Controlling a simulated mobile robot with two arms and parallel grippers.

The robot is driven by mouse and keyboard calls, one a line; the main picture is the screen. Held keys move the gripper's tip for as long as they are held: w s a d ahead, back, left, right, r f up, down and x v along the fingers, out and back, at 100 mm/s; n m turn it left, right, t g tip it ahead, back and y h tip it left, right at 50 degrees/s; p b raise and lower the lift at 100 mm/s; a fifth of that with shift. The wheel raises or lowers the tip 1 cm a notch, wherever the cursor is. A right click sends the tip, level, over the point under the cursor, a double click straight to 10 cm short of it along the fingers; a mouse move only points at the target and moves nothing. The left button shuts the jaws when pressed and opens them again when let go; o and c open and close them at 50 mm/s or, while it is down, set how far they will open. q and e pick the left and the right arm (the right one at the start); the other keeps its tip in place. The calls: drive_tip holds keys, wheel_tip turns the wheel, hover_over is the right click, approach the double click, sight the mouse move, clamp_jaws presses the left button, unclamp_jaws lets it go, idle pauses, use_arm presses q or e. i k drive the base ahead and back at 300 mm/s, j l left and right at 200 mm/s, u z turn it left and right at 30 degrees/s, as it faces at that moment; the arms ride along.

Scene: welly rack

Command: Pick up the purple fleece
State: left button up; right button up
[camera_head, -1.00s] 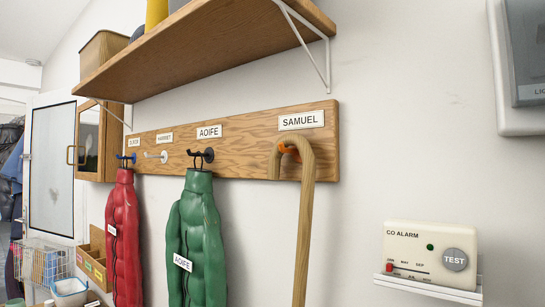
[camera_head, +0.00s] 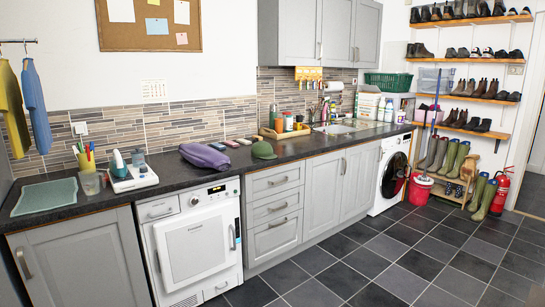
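A purple folded bundle (camera_head: 205,156), which looks like the fleece, lies on the dark worktop (camera_head: 165,178) above the white front-loading appliance. It lies flat, with nothing on top of it. Neither of my grippers shows in the head view, so I cannot see their state.
A green cap (camera_head: 263,150) lies right of the bundle, and a white device (camera_head: 133,177) stands to its left. A wooden tray with jars (camera_head: 286,130) sits farther back. The tiled floor (camera_head: 350,262) before the cabinets is clear. Wellies and a red bucket (camera_head: 418,189) stand far right.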

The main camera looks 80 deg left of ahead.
sight(202, 156)
drive_tip(key=u, duration=3.25)
drive_tip(key=i+l, duration=0.25)
drive_tip(key=i, duration=0.15)
